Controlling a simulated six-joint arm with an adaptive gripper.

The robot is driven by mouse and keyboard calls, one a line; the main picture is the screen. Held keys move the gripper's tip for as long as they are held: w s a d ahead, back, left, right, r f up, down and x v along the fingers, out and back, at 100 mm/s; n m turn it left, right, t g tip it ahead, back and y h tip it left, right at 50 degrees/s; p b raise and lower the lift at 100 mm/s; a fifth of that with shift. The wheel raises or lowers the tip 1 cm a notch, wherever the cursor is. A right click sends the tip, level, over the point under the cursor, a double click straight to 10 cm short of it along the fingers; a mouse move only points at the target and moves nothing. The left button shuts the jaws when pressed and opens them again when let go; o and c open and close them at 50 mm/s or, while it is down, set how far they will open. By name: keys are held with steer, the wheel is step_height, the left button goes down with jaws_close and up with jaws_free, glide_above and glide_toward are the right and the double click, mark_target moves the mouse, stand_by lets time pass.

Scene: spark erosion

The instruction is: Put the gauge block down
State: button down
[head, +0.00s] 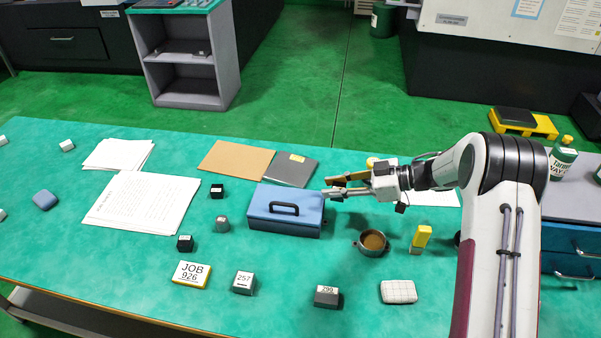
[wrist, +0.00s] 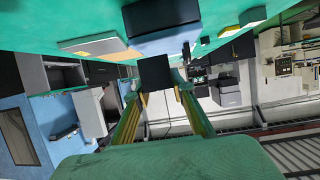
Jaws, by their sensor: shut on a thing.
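My gripper (head: 328,187) points left, above the table by the right end of the blue box. It is shut on a dark block, taken to be the gauge block (wrist: 158,73), at the fingertips (wrist: 161,96) in the wrist view. In the head view the block is hard to make out against the grey folder and the fingers. The green table (head: 130,262) lies below the gripper.
The blue box (head: 266,225) with a black handle stands close under the gripper. A round cup (head: 372,243) and a yellow object (head: 421,237) stand to its right. Several small blocks, a JOB 926 sign (head: 191,274) and papers (head: 142,202) lie left and in front. Bare table shows between them.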

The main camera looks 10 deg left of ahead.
steer(key=w+a+r+m+t+h, duration=0.1)
steer(key=w+a+m+t+h, duration=0.1)
steer(key=w+a+m+t, duration=0.2)
steer(key=w+a+r+m+t+h, duration=0.1)
steer(key=w+a+m+t, duration=0.3)
steer(key=w+a, duration=0.6)
steer(key=shift+w+r+t+h, duration=0.2)
steer(key=shift+w+t+h, duration=0.15)
steer(key=shift+w, duration=3.1)
glide_above(297, 161)
steer(key=shift+f, duration=3.15)
steer(key=shift+s, duration=0.1)
steer(key=shift+f, duration=1.85)
steer(key=shift+f, duration=0.2)
